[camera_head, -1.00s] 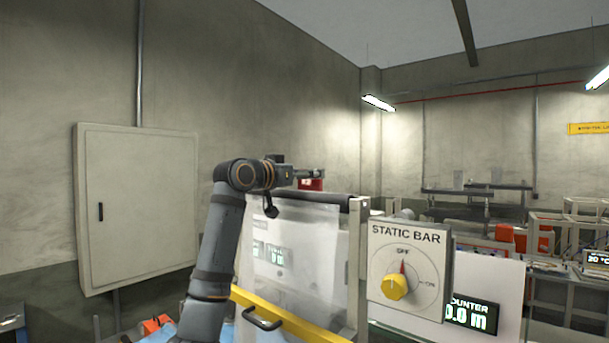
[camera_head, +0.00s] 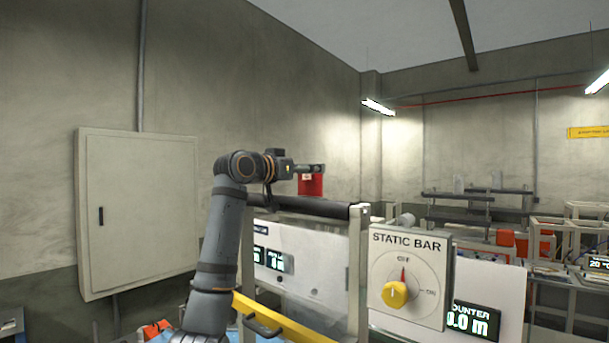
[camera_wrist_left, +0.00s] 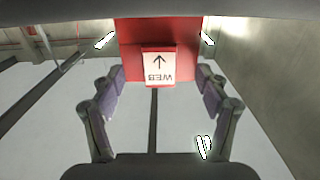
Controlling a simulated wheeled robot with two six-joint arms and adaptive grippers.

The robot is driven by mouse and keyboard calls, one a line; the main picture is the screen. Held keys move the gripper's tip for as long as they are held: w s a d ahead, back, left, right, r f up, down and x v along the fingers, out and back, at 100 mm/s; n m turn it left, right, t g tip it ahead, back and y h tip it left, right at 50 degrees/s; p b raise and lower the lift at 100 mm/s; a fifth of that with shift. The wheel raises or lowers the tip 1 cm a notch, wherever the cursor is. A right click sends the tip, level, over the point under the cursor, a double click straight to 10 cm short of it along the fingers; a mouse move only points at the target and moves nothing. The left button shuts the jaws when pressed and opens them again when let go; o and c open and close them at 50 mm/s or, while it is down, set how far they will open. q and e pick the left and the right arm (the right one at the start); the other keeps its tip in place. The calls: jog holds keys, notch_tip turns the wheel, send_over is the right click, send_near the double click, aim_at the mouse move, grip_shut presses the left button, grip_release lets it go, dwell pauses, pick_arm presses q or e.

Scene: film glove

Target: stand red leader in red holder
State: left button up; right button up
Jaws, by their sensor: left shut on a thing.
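The red leader (camera_head: 311,185) is a flat red piece with a white label. It hangs upright from the tip of my left gripper (camera_head: 318,168), above the dark roller bar of the machine. In the left wrist view the red leader (camera_wrist_left: 160,38) shows between the fingertips of my left gripper (camera_wrist_left: 160,78), with a label reading WEB and an arrow. My left gripper is shut on it. I cannot make out a red holder for certain. My right gripper is out of view.
The dark roller bar (camera_head: 305,206) tops a white panel (camera_head: 315,258) with small displays. A STATIC BAR dial box (camera_head: 410,277) stands to its right. A yellow rail (camera_head: 290,323) runs below. A grey cabinet (camera_head: 138,210) is on the left wall. Orange-red boxes stand farther right.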

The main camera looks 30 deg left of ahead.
pick_arm(q)
jog(key=shift+r, duration=1.35)
notch_tip(320, 180, up, 3)
jog(key=shift+f, duration=0.1)
